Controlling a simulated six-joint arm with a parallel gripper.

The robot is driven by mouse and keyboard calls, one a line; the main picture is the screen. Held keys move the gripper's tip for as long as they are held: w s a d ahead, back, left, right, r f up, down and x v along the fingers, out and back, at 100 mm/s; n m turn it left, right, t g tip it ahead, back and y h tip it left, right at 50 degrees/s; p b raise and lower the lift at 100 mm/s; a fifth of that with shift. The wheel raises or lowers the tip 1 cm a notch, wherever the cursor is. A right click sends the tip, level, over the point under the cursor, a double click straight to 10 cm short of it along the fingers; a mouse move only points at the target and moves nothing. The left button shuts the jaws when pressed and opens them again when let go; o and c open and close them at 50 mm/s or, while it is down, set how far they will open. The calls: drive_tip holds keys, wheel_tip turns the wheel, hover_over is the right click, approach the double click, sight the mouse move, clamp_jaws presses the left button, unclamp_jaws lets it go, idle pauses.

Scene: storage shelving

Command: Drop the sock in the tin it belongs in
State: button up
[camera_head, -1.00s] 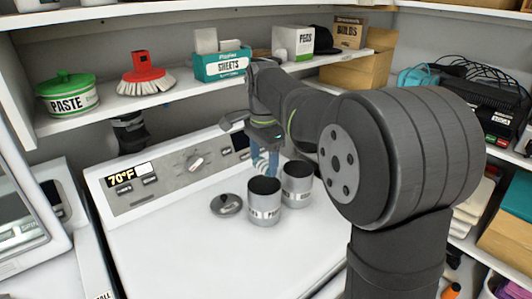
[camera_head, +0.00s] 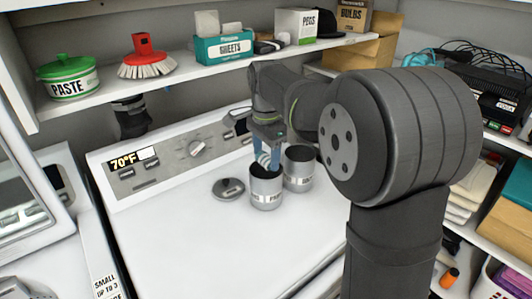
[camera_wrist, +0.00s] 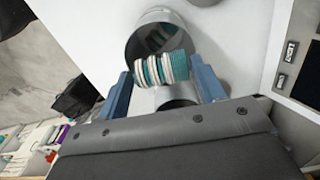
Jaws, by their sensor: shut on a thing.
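My gripper (camera_head: 268,143) has blue fingers and points down over the front tin (camera_head: 266,195). It is shut on a teal and pale striped sock (camera_head: 264,160), which also shows between the fingers in the wrist view (camera_wrist: 165,69). In the head view the sock hangs at the front tin's mouth; I cannot tell how far it is inside. The front tin is open, grey and labelled, its label not clearly readable. A second open grey tin (camera_head: 299,172) stands behind it to the right, its label also unclear.
A round grey lid (camera_head: 228,189) lies left of the tins on the white machine top (camera_head: 200,230). The control panel (camera_head: 185,155) rises behind. A shelf above holds a paste tub (camera_head: 68,78), a red brush (camera_head: 145,58) and boxes. The machine top's front is clear.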

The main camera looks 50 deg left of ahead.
drive_tip(key=o, duration=1)
drive_tip(key=shift+o, duration=0.2)
wheel_tip(320, 180, up, 18)
drive_tip(key=shift+f, duration=0.25)
drive_tip(key=shift+f, duration=0.15)
wheel_tip(320, 180, down, 17)
drive_tip(key=shift+f, duration=0.1)
drive_tip(key=shift+r, duration=0.2)
idle(0.4)
